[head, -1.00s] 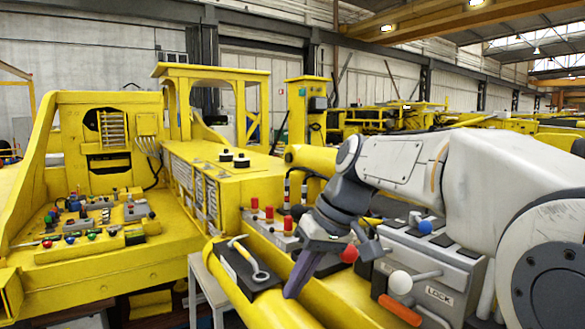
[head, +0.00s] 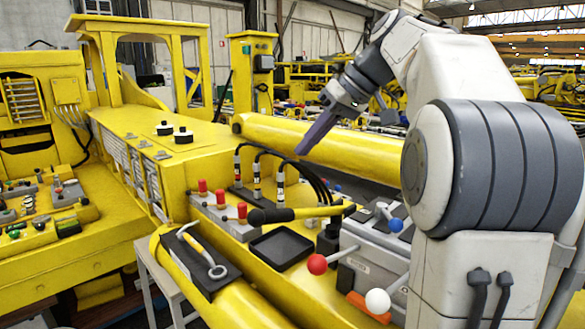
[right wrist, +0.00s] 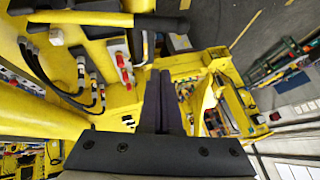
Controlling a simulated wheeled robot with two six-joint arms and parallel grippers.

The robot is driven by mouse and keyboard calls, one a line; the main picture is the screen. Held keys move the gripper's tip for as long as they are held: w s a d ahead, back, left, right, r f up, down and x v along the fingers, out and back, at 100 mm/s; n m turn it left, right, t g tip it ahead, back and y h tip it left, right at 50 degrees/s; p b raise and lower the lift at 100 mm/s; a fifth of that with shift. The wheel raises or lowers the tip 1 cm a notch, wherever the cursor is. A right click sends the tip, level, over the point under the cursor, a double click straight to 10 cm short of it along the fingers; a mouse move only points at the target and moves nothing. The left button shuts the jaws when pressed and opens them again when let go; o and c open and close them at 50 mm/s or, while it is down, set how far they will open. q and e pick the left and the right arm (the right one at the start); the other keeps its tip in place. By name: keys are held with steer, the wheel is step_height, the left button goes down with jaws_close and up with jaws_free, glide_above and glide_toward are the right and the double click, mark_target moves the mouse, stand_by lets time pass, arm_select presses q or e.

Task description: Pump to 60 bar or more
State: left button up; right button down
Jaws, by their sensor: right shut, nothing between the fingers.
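A lever with a black grip and a yellow shaft (head: 308,212) lies roughly level over the yellow deck, and I take it for the pump handle. A grey control box (head: 368,255) beside it carries a red ball lever (head: 318,264), a white ball lever (head: 378,300) and a blue knob (head: 396,225). My right gripper (head: 303,150) is shut and empty, raised above the hoses and apart from the handle. In the right wrist view its shut fingers (right wrist: 161,90) point at the deck. No readable pressure gauge shows. My left gripper is out of view.
Red-capped valves (head: 220,197) and black hoses (head: 258,172) stand behind the handle. A black tray (head: 281,247) lies in front. A wrench sits on a black pad (head: 200,265). A thick yellow cylinder (head: 350,142) runs behind my gripper.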

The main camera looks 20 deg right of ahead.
glide_above(280, 212)
steer(key=d, duration=0.2)
steer(key=f, duration=0.5)
steer(key=shift+a+f, duration=0.25)
steer(key=shift+f, duration=0.15)
steer(key=f+b, duration=0.2)
steer(key=a+f+b, duration=0.1)
steer(key=f+b, duration=0.1)
steer(key=shift+w+a, duration=0.1)
steer(key=shift+w, duration=0.2)
steer(key=shift+s+a+f+b, duration=0.2)
steer(key=shift+s+f+b, duration=0.15)
steer(key=shift+f+b, duration=0.35)
steer(key=shift+r, duration=0.15)
